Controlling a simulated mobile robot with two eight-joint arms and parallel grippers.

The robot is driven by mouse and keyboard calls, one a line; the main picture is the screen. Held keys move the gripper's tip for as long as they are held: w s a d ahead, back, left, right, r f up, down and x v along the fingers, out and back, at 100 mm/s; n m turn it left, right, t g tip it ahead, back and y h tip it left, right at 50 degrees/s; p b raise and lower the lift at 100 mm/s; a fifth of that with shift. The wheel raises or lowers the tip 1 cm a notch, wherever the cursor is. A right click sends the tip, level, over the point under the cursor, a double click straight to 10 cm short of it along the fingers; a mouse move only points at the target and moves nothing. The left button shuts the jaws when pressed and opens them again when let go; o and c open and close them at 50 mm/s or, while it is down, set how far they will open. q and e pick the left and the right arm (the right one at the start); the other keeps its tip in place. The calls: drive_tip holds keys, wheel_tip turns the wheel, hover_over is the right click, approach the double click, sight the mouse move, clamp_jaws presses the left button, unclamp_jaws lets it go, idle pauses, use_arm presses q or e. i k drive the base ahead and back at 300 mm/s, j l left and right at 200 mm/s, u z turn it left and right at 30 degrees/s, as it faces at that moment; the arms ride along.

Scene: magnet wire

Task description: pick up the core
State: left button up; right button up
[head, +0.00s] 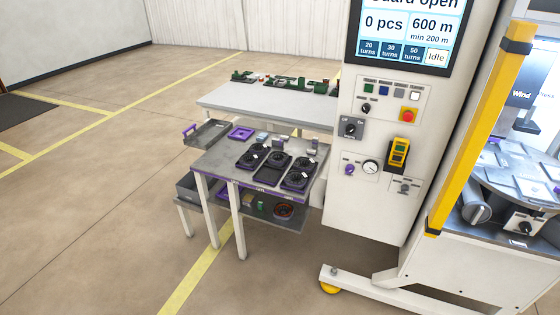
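No gripper of mine shows in the head view. A small grey work table (218,158) stands left of the tall machine cabinet. Black holders sit on it: one at the back with a dark round part (253,156), one at the right with another dark round part (298,177), and a flatter black tray (271,172) between them. Small grey blocks (262,138) stand behind them. A brownish ring (283,210) lies on the lower shelf. I cannot tell which of these is the core; they are too small to make out.
A purple-rimmed tray (241,133) lies on the table's back left, with a grey side bin (207,132) beside it. A longer bench (225,98) with green items stands behind. The control cabinet (375,215) and yellow post (475,130) block the right.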

sight(284, 156)
drive_tip(key=i+z, duration=0.25)
drive_tip(key=i, duration=0.25)
drive_tip(key=i+z, duration=0.25)
drive_tip(key=i, duration=0.3)
drive_tip(key=i+j+z, duration=0.2)
drive_tip(key=i, duration=0.3)
drive_tip(key=i+j+z, duration=0.1)
drive_tip(key=i+z, duration=0.15)
drive_tip(key=i, duration=0.25)
